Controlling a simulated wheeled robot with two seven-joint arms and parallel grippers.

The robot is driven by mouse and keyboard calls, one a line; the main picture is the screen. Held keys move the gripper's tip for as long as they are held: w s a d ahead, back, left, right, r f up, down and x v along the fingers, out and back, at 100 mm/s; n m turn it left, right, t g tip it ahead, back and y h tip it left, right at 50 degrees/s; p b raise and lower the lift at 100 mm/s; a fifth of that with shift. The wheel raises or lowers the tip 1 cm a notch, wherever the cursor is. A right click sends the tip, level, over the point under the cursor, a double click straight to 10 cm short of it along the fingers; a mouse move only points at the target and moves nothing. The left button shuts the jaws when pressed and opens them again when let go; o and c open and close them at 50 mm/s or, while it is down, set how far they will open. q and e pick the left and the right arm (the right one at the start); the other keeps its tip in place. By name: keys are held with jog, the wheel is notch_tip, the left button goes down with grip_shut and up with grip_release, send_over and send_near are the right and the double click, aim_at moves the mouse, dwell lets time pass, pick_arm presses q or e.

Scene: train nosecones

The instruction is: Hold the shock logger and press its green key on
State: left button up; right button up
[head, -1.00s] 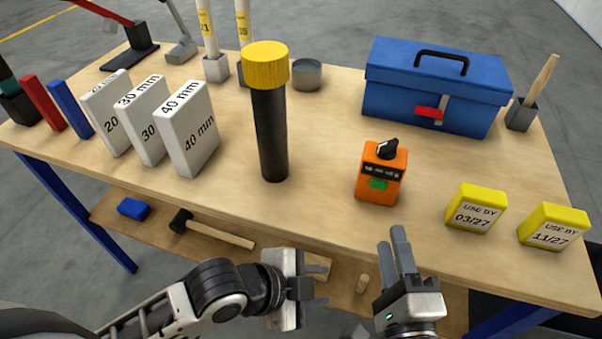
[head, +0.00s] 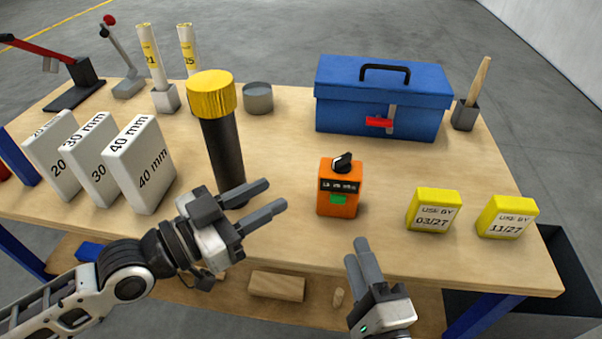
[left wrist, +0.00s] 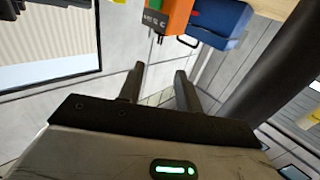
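The shock logger (head: 340,188) is an orange box standing upright on the table, with a black knob on top, a dark display and a green key (head: 338,199) on its front. It also shows at the top of the left wrist view (left wrist: 172,14). My left gripper (head: 275,195) is open and empty, left of the logger and in front of the black cylinder, its fingers pointing right. In the left wrist view its two fingers (left wrist: 160,85) stand apart with nothing between them. My right gripper (head: 360,258) is in front of the table edge, below the logger; its fingers look close together.
A black cylinder with a yellow cap (head: 222,150) stands just behind my left gripper. White gauge blocks (head: 140,165) stand at left. A blue toolbox (head: 382,100) is behind the logger. Two yellow-topped boxes (head: 433,210) (head: 507,217) stand at right. The table between logger and toolbox is clear.

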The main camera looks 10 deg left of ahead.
aim_at(334, 162)
pick_arm(q)
jog(key=x, duration=1.5)
jog(key=shift+w+d+f, duration=0.1)
jog(key=shift+w+d, duration=0.15)
jog(key=shift+d, duration=0.05)
grip_shut()
pick_arm(e)
grip_shut()
dwell(0.6)
dwell(0.4)
